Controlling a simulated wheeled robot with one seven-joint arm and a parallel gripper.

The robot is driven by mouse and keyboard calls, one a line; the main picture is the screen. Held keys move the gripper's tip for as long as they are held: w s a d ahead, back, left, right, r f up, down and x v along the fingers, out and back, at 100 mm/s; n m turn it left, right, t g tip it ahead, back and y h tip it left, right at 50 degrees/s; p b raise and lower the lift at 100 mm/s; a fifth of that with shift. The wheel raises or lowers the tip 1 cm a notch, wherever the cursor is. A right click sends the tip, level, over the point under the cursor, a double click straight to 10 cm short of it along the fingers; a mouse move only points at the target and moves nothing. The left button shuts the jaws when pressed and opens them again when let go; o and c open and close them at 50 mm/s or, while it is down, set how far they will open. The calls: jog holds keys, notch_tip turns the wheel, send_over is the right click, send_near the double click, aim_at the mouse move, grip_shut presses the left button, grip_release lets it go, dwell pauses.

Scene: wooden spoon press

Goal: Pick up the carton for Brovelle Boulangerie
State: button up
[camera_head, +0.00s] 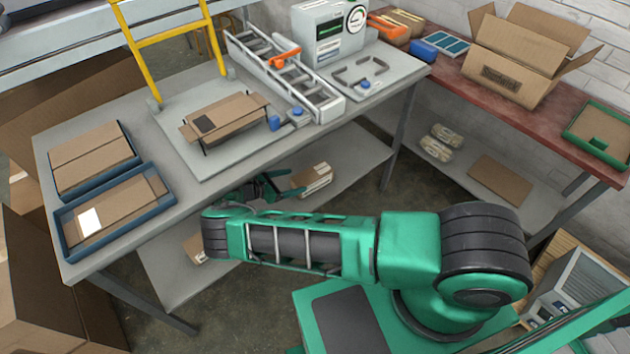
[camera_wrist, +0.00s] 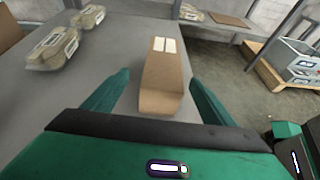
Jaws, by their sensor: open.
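A brown carton (camera_wrist: 162,80) with a pale two-part label at its far end lies on the grey lower shelf, and its writing is too small to read. It appears to be the carton (camera_head: 312,179) under the workbench in the head view. My gripper (camera_wrist: 160,84) is open, with one green finger on each side of the carton and visible gaps between. In the head view my gripper (camera_head: 271,187) is partly hidden by the bench edge and my arm. I cannot tell whether this carton is for Brovelle Boulangerie.
Labelled pale packs (camera_wrist: 53,46) lie to the left on the same shelf. The workbench top (camera_head: 215,195) is overhead and its legs stand nearby. A second bench (camera_head: 480,85) with a lower shelf stands at the right. Grey crates (camera_wrist: 300,62) sit on a wooden pallet.

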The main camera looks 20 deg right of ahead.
aim_at(312, 177)
jog(key=x, duration=1)
jog(key=shift+s+d+f, duration=0.1)
jog(key=shift+s+d, duration=0.1)
jog(key=shift+c, duration=0.7)
jog(key=c, duration=1.2)
